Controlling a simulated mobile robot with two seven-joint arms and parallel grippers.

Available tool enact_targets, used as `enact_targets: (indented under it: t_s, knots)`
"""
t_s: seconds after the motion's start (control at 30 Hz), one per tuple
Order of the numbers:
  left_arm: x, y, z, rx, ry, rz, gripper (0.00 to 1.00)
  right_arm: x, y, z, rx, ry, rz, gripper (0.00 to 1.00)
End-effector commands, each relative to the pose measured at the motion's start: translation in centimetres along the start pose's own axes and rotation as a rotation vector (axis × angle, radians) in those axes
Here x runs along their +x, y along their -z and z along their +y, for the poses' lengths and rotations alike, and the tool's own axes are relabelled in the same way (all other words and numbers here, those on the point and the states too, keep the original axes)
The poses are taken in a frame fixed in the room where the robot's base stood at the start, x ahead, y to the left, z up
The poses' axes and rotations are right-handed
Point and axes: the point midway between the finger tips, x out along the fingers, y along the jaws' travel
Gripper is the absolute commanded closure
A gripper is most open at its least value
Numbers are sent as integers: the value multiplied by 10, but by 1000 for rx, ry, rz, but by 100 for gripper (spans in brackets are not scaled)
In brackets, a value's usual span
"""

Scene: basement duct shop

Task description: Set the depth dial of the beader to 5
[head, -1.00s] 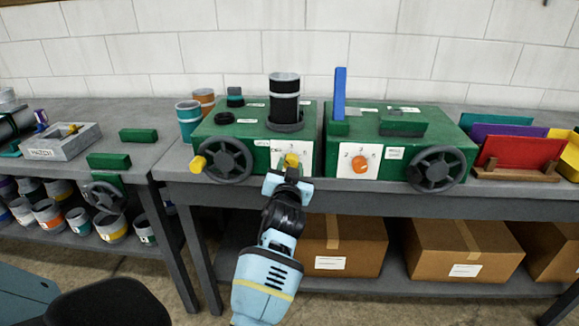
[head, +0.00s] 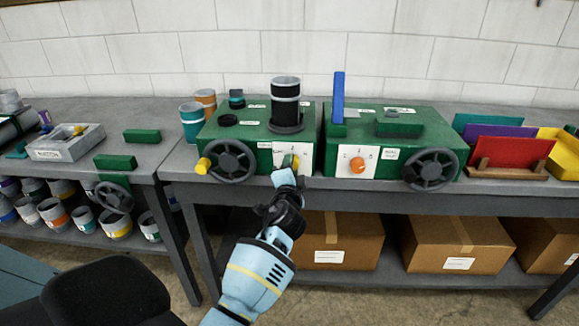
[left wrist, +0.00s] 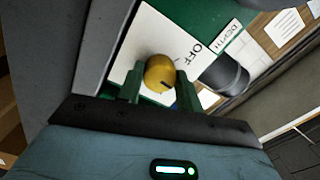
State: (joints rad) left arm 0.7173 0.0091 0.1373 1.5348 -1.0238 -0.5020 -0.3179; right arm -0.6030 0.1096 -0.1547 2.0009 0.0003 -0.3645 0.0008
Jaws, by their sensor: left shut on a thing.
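The yellow depth dial (left wrist: 158,68) sits on a white plate (left wrist: 133,44) on the green machine. In the left wrist view, the plate reads OFF and a DEPTH label (left wrist: 229,37) is beside it. A dark mark shows on the dial's lower right; which number it points to, I cannot tell. My left gripper (head: 287,165) is shut on the dial, one finger on each side, and hides most of it in the head view. The left green machine (head: 240,128) carries this dial, a black handwheel (head: 230,162) and a yellow knob (head: 203,165). My right gripper is not in view.
A second green machine (head: 395,135) stands close on the right, with an orange dial (head: 357,165) and its own handwheel (head: 431,170). Coloured panels stand in a wooden rack (head: 508,170). Cardboard boxes (head: 342,243) lie on the shelf below the bench. Open floor lies in front.

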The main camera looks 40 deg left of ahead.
Motion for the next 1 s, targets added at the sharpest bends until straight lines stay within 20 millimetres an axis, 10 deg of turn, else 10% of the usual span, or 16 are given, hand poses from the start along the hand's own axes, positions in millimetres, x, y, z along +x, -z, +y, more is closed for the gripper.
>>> enact_targets:
  t_s: [1.0]
  knots:
    - [1,1,-6,845,5,13,87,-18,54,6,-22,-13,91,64]
